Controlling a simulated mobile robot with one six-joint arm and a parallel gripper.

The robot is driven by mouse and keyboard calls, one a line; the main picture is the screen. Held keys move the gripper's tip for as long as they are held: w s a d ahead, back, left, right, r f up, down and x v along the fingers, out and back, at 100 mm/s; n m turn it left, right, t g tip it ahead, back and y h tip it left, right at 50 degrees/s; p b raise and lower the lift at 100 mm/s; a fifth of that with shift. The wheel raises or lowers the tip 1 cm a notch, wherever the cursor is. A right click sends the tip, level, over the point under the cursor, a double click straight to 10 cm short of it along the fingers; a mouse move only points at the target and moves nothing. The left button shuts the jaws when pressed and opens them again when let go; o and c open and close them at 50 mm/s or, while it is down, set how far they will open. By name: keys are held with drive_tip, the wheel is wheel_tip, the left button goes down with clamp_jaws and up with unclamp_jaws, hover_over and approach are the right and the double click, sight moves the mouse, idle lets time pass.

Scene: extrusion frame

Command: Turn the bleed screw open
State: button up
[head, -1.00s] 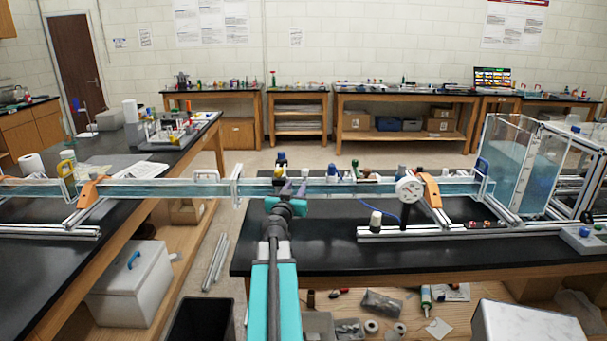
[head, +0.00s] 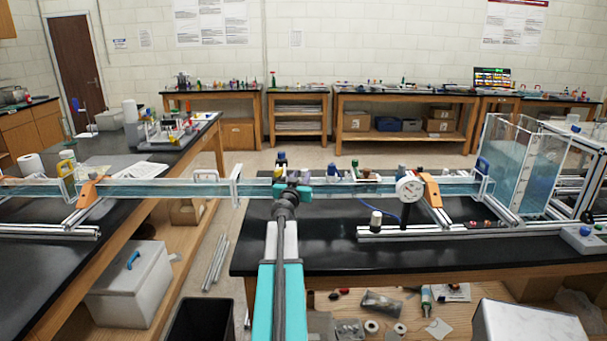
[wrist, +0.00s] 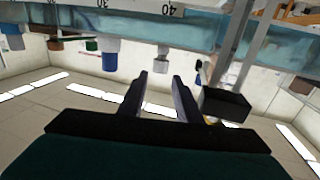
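In the wrist view, my gripper (wrist: 160,76) is open, with two dark fingers spread apart. A small pale grey knob (wrist: 161,61) shows just beyond the gap between the fingertips, against the water channel (wrist: 205,36); it may be the bleed screw, but I cannot tell for sure. Nothing is visibly held. In the head view, my gripper (head: 292,186) is in front of the clear channel (head: 150,189) and hides part of it and any fitting behind it.
A blue knob (wrist: 111,52) is left of the fingers in the wrist view, and a dark block (wrist: 226,104) is close on their right. In the head view, a white round gauge (head: 409,189) and orange bracket (head: 431,190) stand right of my gripper.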

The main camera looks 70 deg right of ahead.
sight(303, 172)
drive_tip(key=shift+w+d, duration=0.15)
drive_tip(key=shift+d, duration=0.8)
drive_tip(key=shift+w+d, duration=0.15)
drive_tip(key=shift+d, duration=0.8)
drive_tip(key=shift+c, duration=0.5)
clamp_jaws()
